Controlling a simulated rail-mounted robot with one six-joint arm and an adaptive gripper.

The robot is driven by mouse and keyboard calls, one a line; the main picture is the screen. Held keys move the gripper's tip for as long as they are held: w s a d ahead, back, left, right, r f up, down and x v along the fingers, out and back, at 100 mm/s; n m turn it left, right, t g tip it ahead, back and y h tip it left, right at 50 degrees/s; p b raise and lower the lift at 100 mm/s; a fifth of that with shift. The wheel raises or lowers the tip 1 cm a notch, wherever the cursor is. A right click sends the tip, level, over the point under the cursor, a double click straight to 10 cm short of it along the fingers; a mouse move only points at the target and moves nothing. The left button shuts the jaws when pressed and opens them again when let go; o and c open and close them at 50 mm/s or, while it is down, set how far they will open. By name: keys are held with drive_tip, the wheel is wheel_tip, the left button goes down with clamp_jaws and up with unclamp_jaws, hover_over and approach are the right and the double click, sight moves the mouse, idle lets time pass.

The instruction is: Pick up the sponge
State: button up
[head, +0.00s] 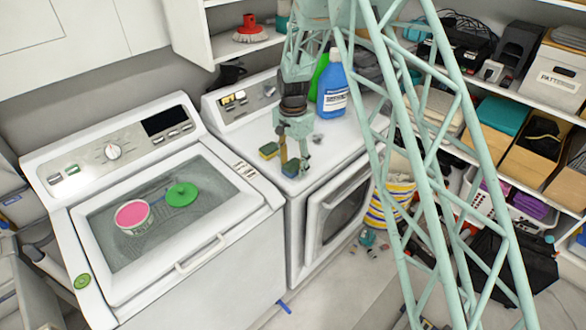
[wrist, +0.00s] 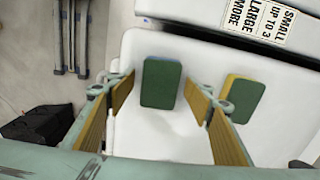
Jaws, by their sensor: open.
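A blue bottle (head: 332,88) and a green bottle (head: 318,76) stand behind my gripper. Loaded shelves (head: 500,95) stand at the right.

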sight(293, 165)
drive_tip(key=c, duration=0.7)
drive_tip(key=shift+r, duration=0.25)
drive_tip(key=shift+r, duration=1.55)
drive_tip(key=s+d+r+b, duration=0.1)
drive_tip(key=s+d, duration=0.3)
drive_tip(key=s, duration=1.1)
drive_tip(key=shift+s+d+r+b, duration=0.2)
drive_tip(key=shift+b, duration=0.45)
drive_tip(key=shift+c, duration=1)
